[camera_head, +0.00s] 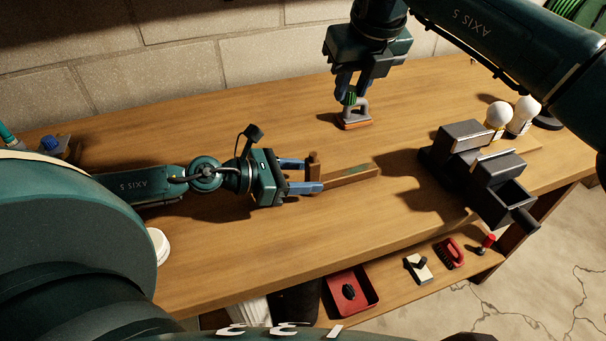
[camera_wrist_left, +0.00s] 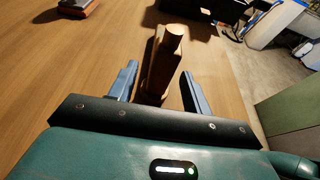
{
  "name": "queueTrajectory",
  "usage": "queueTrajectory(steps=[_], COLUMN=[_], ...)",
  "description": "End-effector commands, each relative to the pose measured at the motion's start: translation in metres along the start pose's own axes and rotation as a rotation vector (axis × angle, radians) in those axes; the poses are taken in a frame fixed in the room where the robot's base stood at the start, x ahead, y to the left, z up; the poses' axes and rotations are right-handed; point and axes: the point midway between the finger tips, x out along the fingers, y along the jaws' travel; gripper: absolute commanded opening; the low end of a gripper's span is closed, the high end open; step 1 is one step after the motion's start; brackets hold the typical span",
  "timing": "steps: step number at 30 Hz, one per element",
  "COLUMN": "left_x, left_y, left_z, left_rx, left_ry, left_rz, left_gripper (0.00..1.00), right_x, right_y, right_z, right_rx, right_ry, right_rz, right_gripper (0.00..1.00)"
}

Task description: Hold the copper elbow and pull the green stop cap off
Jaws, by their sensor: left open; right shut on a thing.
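The green stop cap (camera_head: 350,97), small and ribbed, is between the fingers of my right gripper (camera_head: 349,96), which is shut on it above the back of the bench. My left gripper (camera_head: 306,175) is open, low over the middle of the bench. In the left wrist view the round-ended piece (camera_wrist_left: 172,42) lies between the open fingers (camera_wrist_left: 160,88), with gaps at both sides. The cap is apart from this piece.
A grey-handled block (camera_head: 355,122) is just below the right gripper. A dark vise (camera_head: 490,175) and white bulb-like objects (camera_head: 498,114) are right. A lower shelf holds a red tray (camera_head: 366,304).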

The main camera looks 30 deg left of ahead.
Motion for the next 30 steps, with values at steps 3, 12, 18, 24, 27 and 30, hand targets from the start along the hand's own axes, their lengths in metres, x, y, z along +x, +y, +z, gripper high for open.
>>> queueTrajectory(steps=[3,12,18,24,27,30], left_x=[0.0,-0.011,-0.03,-0.05,-0.06,-0.071], left_y=[0.0,0.0,0.0,-0.001,-0.001,-0.001], left_z=[0.001,-0.001,-0.001,-0.001,-0.001,-0.001], left_rx=[0.001,-0.005,-0.002,-0.005,-0.003,-0.006], left_ry=[-0.002,0.0,0.002,0.0,0.001,-0.002], left_rz=[0.001,0.002,0.001,0.001,0.001,0.0], left_gripper=[0.49,0.49,0.49,0.49,0.49,0.49], right_x=[0.0,0.0,0.0,0.0,0.0,0.0], right_y=[0.0,0.0,0.0,0.0,0.0,0.0], right_z=[0.0,0.0,0.0,0.0,0.0,0.0], right_rx=[0.0,0.0,0.0,0.0,0.0,0.0], right_ry=[0.0,0.0,0.0,0.0,0.0,0.0], right_rz=[0.0,0.0,0.0,0.0,0.0,0.0], right_gripper=[0.0,0.0,0.0,0.0,0.0,0.0])
